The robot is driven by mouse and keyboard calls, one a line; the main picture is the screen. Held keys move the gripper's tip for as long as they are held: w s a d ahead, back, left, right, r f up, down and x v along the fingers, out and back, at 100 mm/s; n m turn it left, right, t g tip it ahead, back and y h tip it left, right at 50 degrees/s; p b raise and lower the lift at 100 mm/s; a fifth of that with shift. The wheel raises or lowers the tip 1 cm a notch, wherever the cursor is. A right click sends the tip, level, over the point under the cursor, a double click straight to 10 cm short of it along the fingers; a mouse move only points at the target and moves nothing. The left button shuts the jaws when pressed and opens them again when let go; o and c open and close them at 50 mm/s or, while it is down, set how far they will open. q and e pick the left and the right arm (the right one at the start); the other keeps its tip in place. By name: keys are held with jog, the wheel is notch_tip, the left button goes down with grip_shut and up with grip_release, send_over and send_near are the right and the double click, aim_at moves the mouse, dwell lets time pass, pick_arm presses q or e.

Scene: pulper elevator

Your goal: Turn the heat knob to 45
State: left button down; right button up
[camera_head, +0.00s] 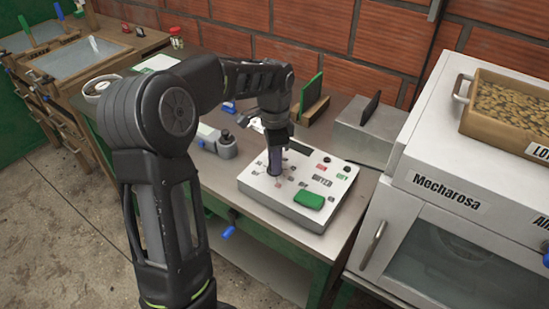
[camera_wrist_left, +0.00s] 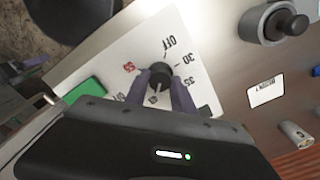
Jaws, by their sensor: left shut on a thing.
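The heat knob (camera_wrist_left: 160,73) is a small black dial on a white control panel (camera_head: 255,188), which lies on the bench in the head view. The knob's pointer cannot be made out clearly. My left gripper (camera_head: 275,168) reaches down onto the panel from above. Its two purplish fingers (camera_wrist_left: 158,90) are shut on the knob, one on each side. In the head view the gripper hides the knob. My right gripper is not in view.
A green button (camera_head: 309,200) sits on the panel's near right part. A grey box (camera_head: 365,135) stands behind it, and a white Mecharosa machine (camera_head: 440,165) stands close at the right. A grey device with a black knob (camera_head: 224,146) lies left of the panel.

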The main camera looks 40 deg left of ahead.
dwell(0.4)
pick_arm(q)
jog(key=c, duration=1.1)
grip_release()
jog(key=shift+o, duration=0.2)
notch_tip(320, 180, up, 8)
jog(key=shift+f, duration=0.1)
